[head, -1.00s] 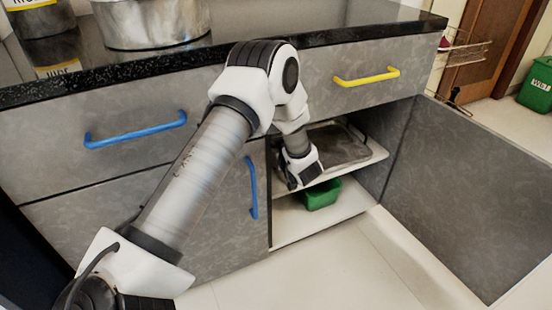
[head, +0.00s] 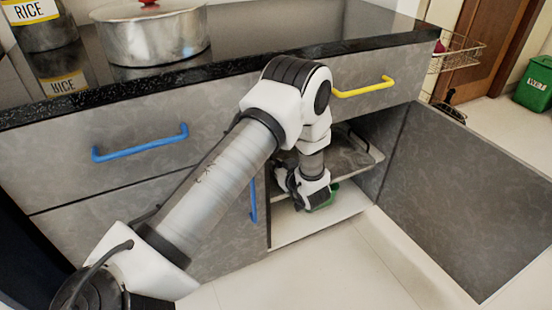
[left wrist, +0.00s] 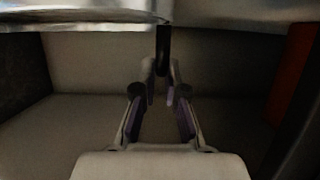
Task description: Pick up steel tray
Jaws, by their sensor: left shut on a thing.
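The steel tray (head: 352,158) lies inside the open lower cabinet, partly hidden behind my left arm. Its shiny edge crosses the top of the left wrist view (left wrist: 90,17). My left gripper (head: 293,192) is at the cabinet opening, by the near left side of the tray. In the left wrist view, its fingers (left wrist: 161,82) close together around a thin dark upright piece (left wrist: 163,48) under the tray edge, which looks like a tray handle. The exact contact is dark and hard to see. My right gripper is not in view.
A green container (head: 333,190) on the cabinet floor is mostly hidden behind my left wrist. The cabinet door (head: 445,205) stands open at the right. The counter (head: 250,40) overhangs above, with a steel pot (head: 155,38) on it. The floor in front is clear.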

